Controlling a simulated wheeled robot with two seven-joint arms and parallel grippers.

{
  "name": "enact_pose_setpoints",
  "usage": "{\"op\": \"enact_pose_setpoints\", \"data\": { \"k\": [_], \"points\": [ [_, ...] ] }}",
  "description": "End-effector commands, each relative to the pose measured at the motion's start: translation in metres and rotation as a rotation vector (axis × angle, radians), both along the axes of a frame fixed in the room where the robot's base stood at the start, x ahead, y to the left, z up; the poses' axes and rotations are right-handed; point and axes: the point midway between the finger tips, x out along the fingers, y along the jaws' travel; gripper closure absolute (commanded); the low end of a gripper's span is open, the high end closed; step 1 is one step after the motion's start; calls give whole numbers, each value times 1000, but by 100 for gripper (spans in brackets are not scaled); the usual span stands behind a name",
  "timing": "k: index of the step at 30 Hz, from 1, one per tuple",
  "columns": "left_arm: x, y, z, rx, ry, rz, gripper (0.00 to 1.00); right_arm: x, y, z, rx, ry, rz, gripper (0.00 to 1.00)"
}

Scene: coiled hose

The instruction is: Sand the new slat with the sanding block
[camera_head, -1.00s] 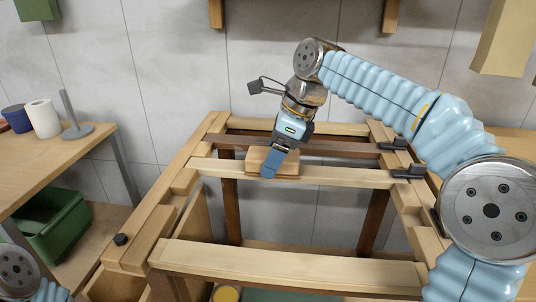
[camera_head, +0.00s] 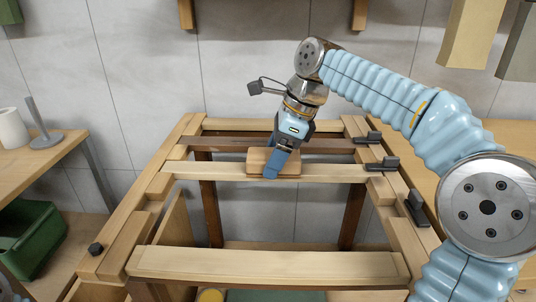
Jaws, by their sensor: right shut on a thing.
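My right gripper (camera_head: 276,165) is shut on a wooden sanding block (camera_head: 259,167), with its blue fingers over the block. The block sits on a pale wooden slat (camera_head: 215,173) that spans the frame from left to right. The block's underside is hidden, but it appears to touch the slat near the middle. A darker slat (camera_head: 225,143) lies just behind. The left gripper is not in view.
The wooden frame (camera_head: 130,212) has open gaps between its slats. Black clamps (camera_head: 383,164) sit on its right rail. A wide front slat (camera_head: 265,264) crosses nearest me. A green crate (camera_head: 32,240) and a side table (camera_head: 45,158) stand at left.

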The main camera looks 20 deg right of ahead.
Motion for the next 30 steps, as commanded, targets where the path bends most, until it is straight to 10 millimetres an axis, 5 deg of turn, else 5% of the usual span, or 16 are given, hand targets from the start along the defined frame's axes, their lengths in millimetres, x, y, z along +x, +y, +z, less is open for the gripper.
{"op": "enact_pose_setpoints", "data": {
  "k": [30],
  "points": [
    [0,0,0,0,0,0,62,-24,-49,-1,-2,5,-1,70]
  ]
}}
